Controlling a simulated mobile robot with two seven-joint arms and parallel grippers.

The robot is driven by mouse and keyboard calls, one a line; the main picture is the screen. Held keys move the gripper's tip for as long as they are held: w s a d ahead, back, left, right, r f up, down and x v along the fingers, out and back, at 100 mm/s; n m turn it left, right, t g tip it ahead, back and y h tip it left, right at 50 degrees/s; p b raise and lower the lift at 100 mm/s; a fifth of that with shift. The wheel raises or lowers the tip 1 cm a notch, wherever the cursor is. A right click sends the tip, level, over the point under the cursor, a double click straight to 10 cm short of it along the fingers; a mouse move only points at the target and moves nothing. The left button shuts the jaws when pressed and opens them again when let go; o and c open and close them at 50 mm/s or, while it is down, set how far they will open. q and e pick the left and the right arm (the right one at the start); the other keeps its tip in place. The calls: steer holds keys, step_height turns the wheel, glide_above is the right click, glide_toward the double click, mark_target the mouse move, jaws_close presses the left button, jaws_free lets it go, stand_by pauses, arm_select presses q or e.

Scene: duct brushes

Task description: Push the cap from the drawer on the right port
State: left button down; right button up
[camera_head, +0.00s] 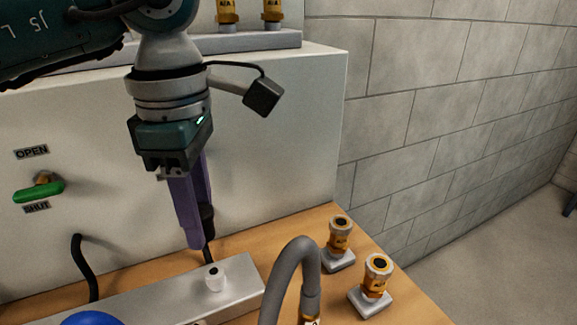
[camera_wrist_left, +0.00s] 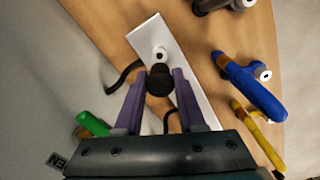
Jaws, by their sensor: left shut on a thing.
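My left gripper (camera_head: 203,238) points down with purple fingers, just above and behind a white port (camera_head: 215,277) near the right end of a pale bar. In the left wrist view, the fingers (camera_wrist_left: 155,88) are shut on a round black cap (camera_wrist_left: 158,78). The cap is close to the white port (camera_wrist_left: 159,54); I cannot tell whether they touch. In the head view, the fingers partly cover the cap (camera_head: 207,218). My right gripper is in neither view. I cannot make out the drawer.
The pale bar (camera_head: 150,300) lies on a wooden top before a white panel. A grey hose (camera_head: 300,255) arches at the front. Two brass fittings (camera_head: 340,232) (camera_head: 375,275) stand on the right. A green handle (camera_head: 38,192) is on the panel. A blue handle (camera_wrist_left: 250,88) lies beside the bar.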

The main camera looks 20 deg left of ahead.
mark_target(213, 271)
arm_select(q)
steer(key=shift+f+b, duration=2)
steer(key=shift+f, duration=0.75)
steer(key=shift+f+b, duration=0.6)
steer(key=shift+b, duration=0.2)
steer(key=shift+c, duration=2.1)
jaws_free()
steer(key=shift+r, duration=0.1)
step_height(213, 271, up, 10)
